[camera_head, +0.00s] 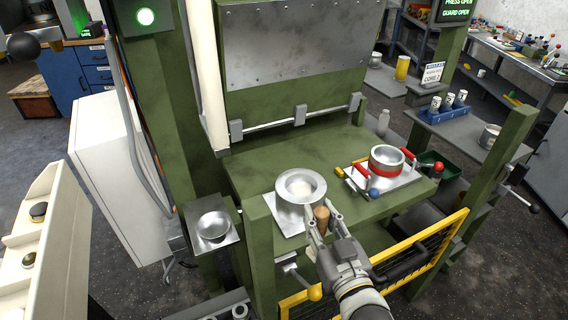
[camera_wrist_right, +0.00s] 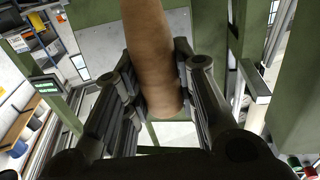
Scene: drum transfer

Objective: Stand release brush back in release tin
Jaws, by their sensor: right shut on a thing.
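My right gripper (camera_head: 322,215) is shut on the brown wooden handle of the release brush (camera_head: 321,213), in front of the press table. In the right wrist view the handle (camera_wrist_right: 155,60) runs between the two fingers; the bristles cannot be made out. A shallow round metal tin (camera_head: 213,227) sits on a small grey side shelf left of the press, apart from the gripper. A wider flanged metal dish (camera_head: 300,178) with pale contents stands on the press table just behind the brush. I cannot tell for certain which one is the release tin. My left gripper is out of view.
The green press table (camera_head: 300,152) also holds a metal ring with a red band (camera_head: 387,158) on a plate with red handles. A yellow guard (camera_head: 420,262) crosses the front right. A green post stands between the side shelf and the dish.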

